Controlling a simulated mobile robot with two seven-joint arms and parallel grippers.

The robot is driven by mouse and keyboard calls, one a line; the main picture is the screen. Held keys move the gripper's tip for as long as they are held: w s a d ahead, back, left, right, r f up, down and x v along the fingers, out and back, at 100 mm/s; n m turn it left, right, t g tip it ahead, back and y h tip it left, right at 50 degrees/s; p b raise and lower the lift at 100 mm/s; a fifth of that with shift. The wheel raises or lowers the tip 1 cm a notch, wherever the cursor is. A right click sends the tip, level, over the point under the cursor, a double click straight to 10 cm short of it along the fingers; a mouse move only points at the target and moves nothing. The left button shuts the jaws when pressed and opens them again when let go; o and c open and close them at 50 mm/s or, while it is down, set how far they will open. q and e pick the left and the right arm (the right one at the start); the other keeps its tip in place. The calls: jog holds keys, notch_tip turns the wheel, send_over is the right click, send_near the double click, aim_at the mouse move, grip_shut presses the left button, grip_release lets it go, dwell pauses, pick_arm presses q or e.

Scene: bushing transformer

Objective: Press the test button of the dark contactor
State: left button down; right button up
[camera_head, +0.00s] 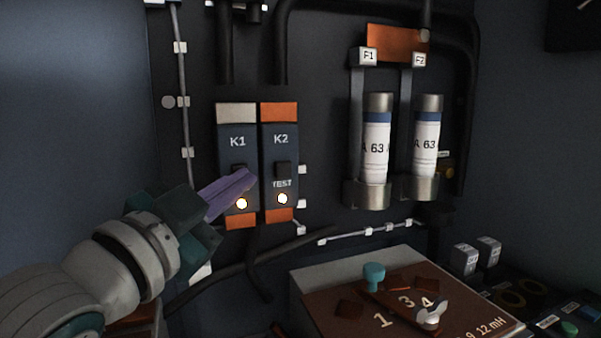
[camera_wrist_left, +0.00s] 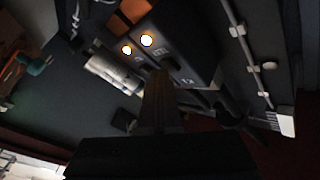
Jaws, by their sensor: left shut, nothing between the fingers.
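Two dark blue-grey contactors stand side by side on the back panel: K1 (camera_head: 238,126) on the left and K2 (camera_head: 281,124) on the right. K1 has a pale top block and K2 an orange one. Each has a small black button, K1's (camera_head: 239,168) and K2's (camera_head: 283,168), and a lit round lamp below. My left gripper (camera_head: 249,178) is shut and empty, its purple fingers in front of K1's lower face, partly hiding its label. Contact cannot be told. In the left wrist view the fingers (camera_wrist_left: 159,82) point towards the contactors (camera_wrist_left: 185,38). My right gripper is not in view.
Two white fuses (camera_head: 376,145) (camera_head: 426,143) stand to the right on the panel. Below them is a brown-topped box (camera_head: 350,308) with a teal knob and a pale knob. A dark cable runs beneath the contactors. The space between K2 and the fuses is clear.

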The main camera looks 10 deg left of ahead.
pick_arm(q)
jog(key=shift+s+d+p, duration=0.45)
jog(key=shift+s+d, duration=0.05)
jog(key=shift+s, duration=0.2)
jog(key=s+d+p, duration=0.1)
jog(key=s, duration=0.1)
jog(key=s+d, duration=0.1)
jog(key=s, duration=0.1)
jog(key=shift+d+p, duration=0.4)
jog(key=shift+s, duration=0.1)
dwell(0.5)
